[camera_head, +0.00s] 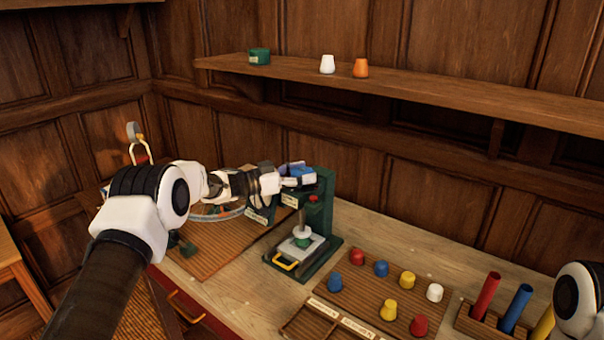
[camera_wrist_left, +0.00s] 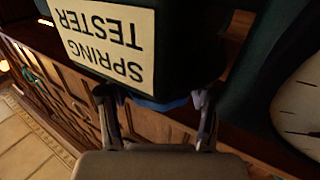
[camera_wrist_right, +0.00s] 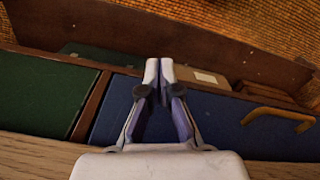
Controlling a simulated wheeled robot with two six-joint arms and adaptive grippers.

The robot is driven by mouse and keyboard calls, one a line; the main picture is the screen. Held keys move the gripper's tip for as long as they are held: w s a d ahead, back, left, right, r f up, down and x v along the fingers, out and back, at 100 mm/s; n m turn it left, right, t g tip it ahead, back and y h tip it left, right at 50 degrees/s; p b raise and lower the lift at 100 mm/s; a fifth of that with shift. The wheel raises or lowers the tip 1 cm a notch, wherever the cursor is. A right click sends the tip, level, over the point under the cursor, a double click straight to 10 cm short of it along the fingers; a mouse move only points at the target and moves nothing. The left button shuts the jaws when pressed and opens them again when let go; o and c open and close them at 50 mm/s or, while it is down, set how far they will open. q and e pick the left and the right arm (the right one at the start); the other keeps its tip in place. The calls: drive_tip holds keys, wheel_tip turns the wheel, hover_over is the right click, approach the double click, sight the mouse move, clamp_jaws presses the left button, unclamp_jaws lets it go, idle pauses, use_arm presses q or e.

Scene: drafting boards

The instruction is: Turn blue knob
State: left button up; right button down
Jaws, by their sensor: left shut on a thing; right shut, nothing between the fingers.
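The green spring tester (camera_head: 318,215) stands on the bench, with a white label in the left wrist view (camera_wrist_left: 102,40) reading "SPRING TESTER" upside down. The blue knob (camera_head: 301,171) is at the top of the tester. Only a strip of it shows in the left wrist view (camera_wrist_left: 168,105), below the green housing. My left gripper (camera_head: 290,182) reaches in from the left and is shut on the knob, with one finger on each side in the left wrist view (camera_wrist_left: 157,98). My right gripper (camera_wrist_right: 160,70) is shut and empty, apart from the tester.
A board with several coloured pegs (camera_head: 362,290) lies right of the tester, with red, blue and yellow cylinders (camera_head: 516,308) beyond it. A shelf (camera_head: 430,90) runs along the back wall. The right wrist view shows a blue panel (camera_wrist_right: 215,120) with a yellow handle (camera_wrist_right: 280,118).

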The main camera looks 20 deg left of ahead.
use_arm(q)
drive_tip(key=o, duration=1.1)
drive_tip(key=shift+o, duration=0.2)
drive_tip(key=v, duration=1.2)
drive_tip(key=shift+d, duration=0.1)
